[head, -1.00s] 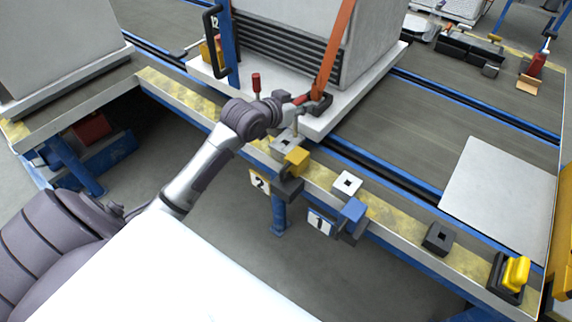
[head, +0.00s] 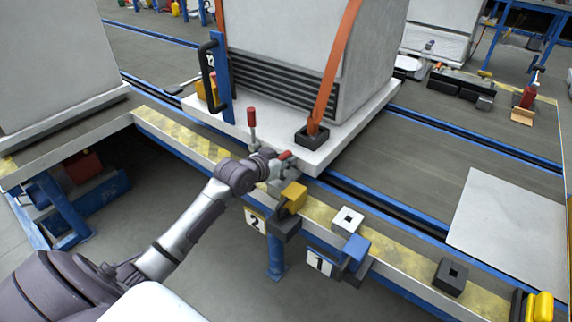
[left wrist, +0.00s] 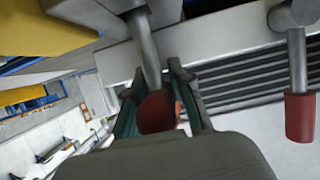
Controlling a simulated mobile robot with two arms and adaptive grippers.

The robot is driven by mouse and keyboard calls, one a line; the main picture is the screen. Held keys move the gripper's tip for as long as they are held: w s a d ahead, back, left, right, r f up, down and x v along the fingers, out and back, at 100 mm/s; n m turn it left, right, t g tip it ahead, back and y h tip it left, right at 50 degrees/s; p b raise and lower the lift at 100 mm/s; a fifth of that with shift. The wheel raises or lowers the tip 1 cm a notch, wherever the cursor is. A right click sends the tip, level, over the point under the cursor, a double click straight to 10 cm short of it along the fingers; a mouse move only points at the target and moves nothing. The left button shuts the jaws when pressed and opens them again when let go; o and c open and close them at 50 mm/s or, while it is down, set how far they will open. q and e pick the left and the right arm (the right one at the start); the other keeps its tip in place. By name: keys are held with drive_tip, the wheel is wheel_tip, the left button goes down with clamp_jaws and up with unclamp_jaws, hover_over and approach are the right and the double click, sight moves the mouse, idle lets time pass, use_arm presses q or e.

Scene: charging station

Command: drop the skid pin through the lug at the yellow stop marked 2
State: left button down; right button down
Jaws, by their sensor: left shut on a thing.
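My left gripper (head: 279,160) is at the front edge of the white skid (head: 305,155), just behind the yellow stop (head: 294,197) by the plate marked 2 (head: 254,220). It is shut on the red-handled skid pin (head: 286,155). In the left wrist view the fingers (left wrist: 160,95) close around the red grip (left wrist: 158,112), and a grey shaft runs from it towards grey metal at the top edge. The shaft's tip and the lug's hole are hidden, so I cannot tell whether the pin is in the lug. My right gripper is not in view.
Another red handle (head: 251,117) stands upright at the skid's edge, left of the gripper. An orange strap (head: 337,65) reaches a black socket (head: 312,136) on the skid. A blue stop (head: 356,250) marked 1 is to the right. A large grey crate (head: 285,40) sits on the skid.

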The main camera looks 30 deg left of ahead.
use_arm(q)
drive_tip(key=shift+f, duration=0.35)
drive_tip(key=shift+r, duration=0.1)
drive_tip(key=c, duration=1.5)
unclamp_jaws()
drive_tip(key=shift+f, duration=0.2)
drive_tip(key=o, duration=0.5)
